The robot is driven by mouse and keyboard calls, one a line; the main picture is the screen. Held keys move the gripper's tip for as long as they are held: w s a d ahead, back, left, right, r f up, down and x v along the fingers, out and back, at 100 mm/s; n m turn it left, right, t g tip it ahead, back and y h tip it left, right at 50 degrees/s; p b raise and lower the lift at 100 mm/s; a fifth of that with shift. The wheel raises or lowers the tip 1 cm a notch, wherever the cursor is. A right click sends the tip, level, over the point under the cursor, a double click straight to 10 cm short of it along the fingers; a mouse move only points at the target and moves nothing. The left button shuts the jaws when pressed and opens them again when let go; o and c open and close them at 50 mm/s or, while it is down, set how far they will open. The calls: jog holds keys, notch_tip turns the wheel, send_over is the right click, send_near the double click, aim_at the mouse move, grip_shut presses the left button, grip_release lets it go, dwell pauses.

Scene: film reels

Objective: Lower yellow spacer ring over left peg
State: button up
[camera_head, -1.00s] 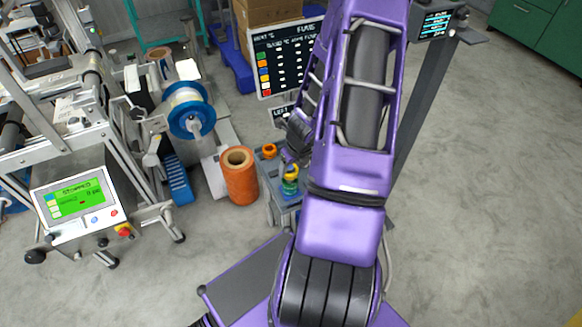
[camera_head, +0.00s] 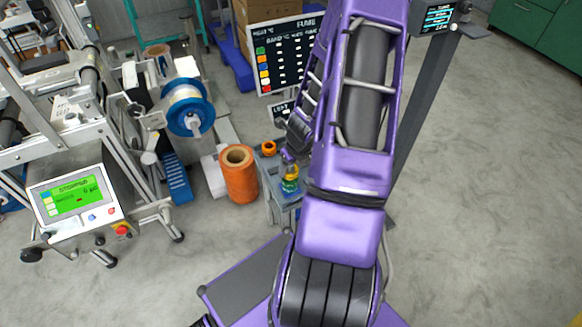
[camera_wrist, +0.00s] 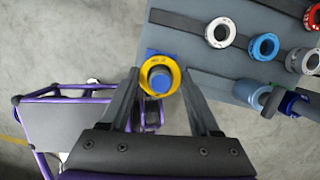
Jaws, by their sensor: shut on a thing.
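The yellow spacer ring (camera_wrist: 145,75) is between the two fingers of my gripper (camera_wrist: 160,78) in the wrist view. My gripper is shut on it. A blue-grey peg (camera_wrist: 160,80) shows through the ring's hole, so the ring appears to be around it. How far down the ring sits cannot be told from above. A blue patch (camera_wrist: 151,52) shows beside the ring.
A grey bench top (camera_wrist: 240,88) holds white (camera_wrist: 212,33), blue (camera_wrist: 256,48) and red (camera_wrist: 314,18) rings to the right in the wrist view. A grey-blue cylinder (camera_wrist: 246,92) stands nearby. An orange ring (camera_head: 269,148) and a large orange roll (camera_head: 240,180) are left of my arm.

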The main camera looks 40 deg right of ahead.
jog(key=shift+f, duration=0.1)
jog(key=o, duration=1.5)
jog(key=shift+c, duration=0.2)
jog(key=p+v, duration=0.6)
jog(key=v, duration=1.1)
jog(key=shift+r, duration=0.25)
